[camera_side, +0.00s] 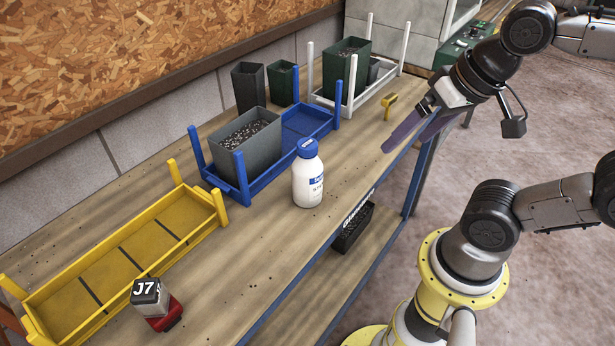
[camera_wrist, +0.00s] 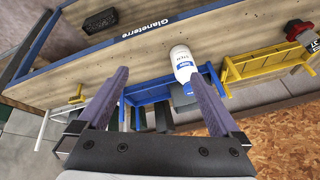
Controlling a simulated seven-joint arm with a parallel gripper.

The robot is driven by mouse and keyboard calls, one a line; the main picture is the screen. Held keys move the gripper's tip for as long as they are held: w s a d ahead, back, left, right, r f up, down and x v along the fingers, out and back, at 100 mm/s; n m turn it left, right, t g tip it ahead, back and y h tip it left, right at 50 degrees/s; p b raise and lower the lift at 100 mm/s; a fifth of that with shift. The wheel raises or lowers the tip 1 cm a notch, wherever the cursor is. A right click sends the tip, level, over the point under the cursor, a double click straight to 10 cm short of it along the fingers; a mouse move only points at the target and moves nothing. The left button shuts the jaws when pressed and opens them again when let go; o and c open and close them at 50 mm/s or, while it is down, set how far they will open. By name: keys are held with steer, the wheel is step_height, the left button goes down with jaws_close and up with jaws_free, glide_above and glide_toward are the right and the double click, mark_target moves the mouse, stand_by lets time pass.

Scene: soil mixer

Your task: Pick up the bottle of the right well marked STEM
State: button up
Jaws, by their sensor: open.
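A white bottle (camera_side: 308,184) with a blue cap stands upright on the bench, in front of the blue rack. Its label has blue and dark print, too small to read surely. In the wrist view the bottle (camera_wrist: 181,62) shows beside the tip of the right-hand finger. My gripper (camera_side: 404,153) is open and empty, to the right of the bottle and above it, near the bench's front edge. A small block marked J7 (camera_side: 150,292) with a red base sits at the near left.
A blue rack (camera_side: 275,172) holds a grey pot of soil (camera_side: 248,142). A yellow rack (camera_side: 130,248) is empty. A white rack (camera_side: 372,92) holds a green pot (camera_side: 345,66). A small yellow object (camera_side: 389,105) lies near the back right. The bench right of the bottle is clear.

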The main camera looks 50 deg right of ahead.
steer(key=w+r+m+g, duration=0.2)
steer(key=w+r+m, duration=0.3)
steer(key=m, duration=0.4)
steer(key=m+g, duration=0.3)
steer(key=m, duration=0.2)
glide_above(307, 157)
steer(key=d, duration=0.2)
steer(key=f, duration=0.9)
steer(key=shift+w+a+f, duration=0.3)
steer(key=shift+w+a, duration=0.05)
steer(key=shift+a, duration=0.05)
steer(key=shift+w+d+f, duration=0.1)
steer(key=shift+f, duration=1.45)
steer(key=shift+w+d+f, duration=0.1)
steer(key=shift+f, duration=1.45)
jaws_close()
